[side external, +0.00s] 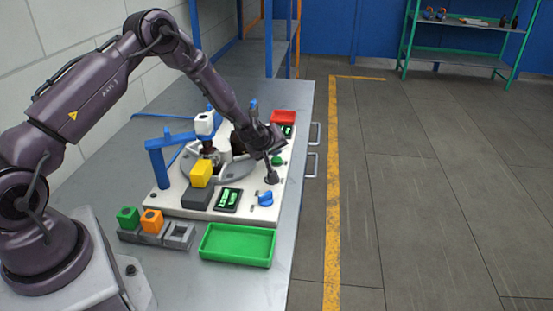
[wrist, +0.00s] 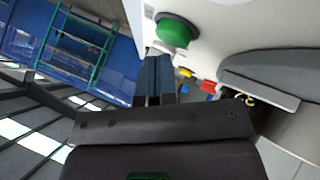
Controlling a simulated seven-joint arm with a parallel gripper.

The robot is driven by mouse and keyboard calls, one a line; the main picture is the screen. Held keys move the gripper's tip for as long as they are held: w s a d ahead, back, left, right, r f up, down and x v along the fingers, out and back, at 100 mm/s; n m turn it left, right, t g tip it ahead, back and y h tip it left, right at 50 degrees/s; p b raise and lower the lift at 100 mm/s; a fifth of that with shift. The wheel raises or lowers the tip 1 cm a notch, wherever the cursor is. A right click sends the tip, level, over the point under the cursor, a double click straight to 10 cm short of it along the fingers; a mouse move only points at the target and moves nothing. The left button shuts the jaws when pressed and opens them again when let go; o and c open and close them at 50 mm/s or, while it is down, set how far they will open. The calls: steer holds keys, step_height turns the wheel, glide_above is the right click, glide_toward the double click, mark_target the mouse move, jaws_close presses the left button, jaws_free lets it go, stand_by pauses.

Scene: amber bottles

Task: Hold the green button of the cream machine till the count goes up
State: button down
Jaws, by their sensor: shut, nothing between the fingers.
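The cream machine (side external: 160,203) is a flat base on the bench with a grey round plate (side external: 235,170) on it. Its green button (side external: 278,160) is a round dome near the right edge, close by my gripper (side external: 275,150). In the wrist view the button (wrist: 174,33) sits in a dark ring, just past the tips of my gripper (wrist: 158,62). The fingers are together and empty. I cannot tell whether they touch the button. A display (side external: 228,199) with green digits is at the front and a smaller one (side external: 287,131) at the back; their digits are too small to read.
A dark knobbed lever (side external: 271,179) and a blue knob (side external: 265,199) stand nearer the front. A yellow block (side external: 201,172) sits on a dark block. A blue post (side external: 157,168) rises at left. A green tray (side external: 237,261) lies in front, a red tray (side external: 283,116) behind.

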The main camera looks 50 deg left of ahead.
mark_target(274, 159)
steer(key=shift+f, duration=0.55)
stand_by(2.1)
steer(key=shift+r, duration=0.15)
stand_by(2.2)
steer(key=shift+r, duration=0.75)
steer(key=shift+r, duration=2.5)
